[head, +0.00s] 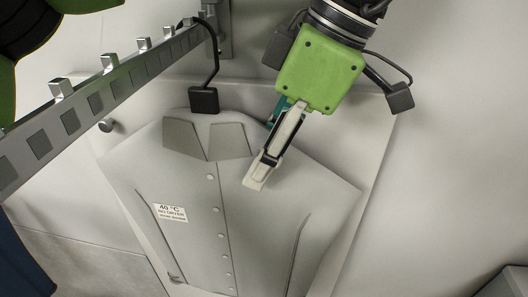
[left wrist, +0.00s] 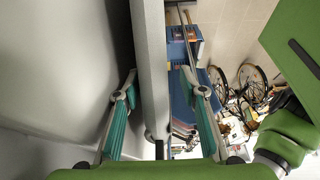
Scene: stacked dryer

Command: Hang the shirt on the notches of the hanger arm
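The shirt (head: 265,215), a flat light-grey piece with a collar, buttons and a white "40 °C" label, hangs in the middle of the head view. The hanger arm (head: 125,72) is a grey metal bar with upright tabs, running diagonally from lower left to top centre, left of the collar. My left gripper (head: 268,150) reaches down from the top right over the shirt's upper right edge, one finger in front of it. In the left wrist view its two fingers stand apart on either side of a grey panel edge (left wrist: 153,60), with a gap at the right finger. My right gripper is not visible.
A black hook-like piece (head: 204,100) curves down from the bar's far end to just above the collar. A round knob (head: 105,126) sits left of the shirt. The left wrist view shows bicycles (left wrist: 250,80) and a blue cabinet (left wrist: 180,85) in the background.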

